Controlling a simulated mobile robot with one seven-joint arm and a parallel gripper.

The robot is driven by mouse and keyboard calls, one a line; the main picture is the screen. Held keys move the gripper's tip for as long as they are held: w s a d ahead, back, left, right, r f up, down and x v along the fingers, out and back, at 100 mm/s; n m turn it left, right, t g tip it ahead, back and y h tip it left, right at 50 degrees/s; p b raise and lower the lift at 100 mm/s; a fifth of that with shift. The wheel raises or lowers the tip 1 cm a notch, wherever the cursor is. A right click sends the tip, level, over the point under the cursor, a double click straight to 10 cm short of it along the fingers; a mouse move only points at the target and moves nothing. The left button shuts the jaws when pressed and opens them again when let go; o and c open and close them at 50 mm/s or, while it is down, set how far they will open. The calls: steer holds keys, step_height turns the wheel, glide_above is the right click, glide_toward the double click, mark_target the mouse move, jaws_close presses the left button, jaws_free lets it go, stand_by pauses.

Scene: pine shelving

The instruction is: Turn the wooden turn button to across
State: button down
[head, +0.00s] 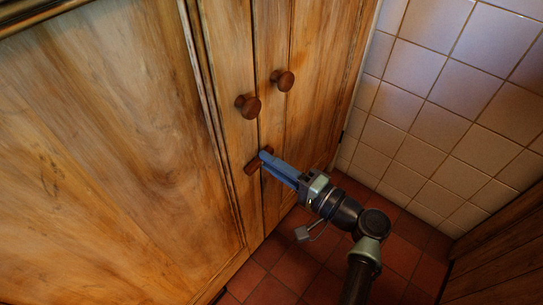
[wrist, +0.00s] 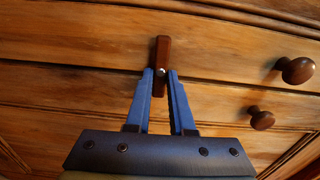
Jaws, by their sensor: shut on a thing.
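The wooden turn button (head: 252,166) is a short dark-brown bar on the pale wooden cupboard front, below two round knobs. It lies across the upright seam between the narrow door boards and looks slanted in the head view. In the wrist view the turn button (wrist: 163,50) stands upright in the picture, crossing a seam, with a bright screw at its middle. My gripper (head: 265,157) has its blue fingers at the button. In the wrist view my gripper (wrist: 161,73) has a fingertip on each side of the bar and is shut on it. The part between the fingers is partly hidden.
Two round dark knobs, one (head: 248,106) left and one (head: 283,80) right, stick out above the button. A white tiled wall (head: 440,110) stands at the right. The red tiled floor (head: 270,280) below looks clear around my arm.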

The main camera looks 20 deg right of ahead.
stand_by(0.6)
steer(key=c, duration=0.8)
jaws_free()
steer(key=p+v, duration=0.2)
steer(key=v, duration=1.1)
steer(key=shift+p, duration=0.4)
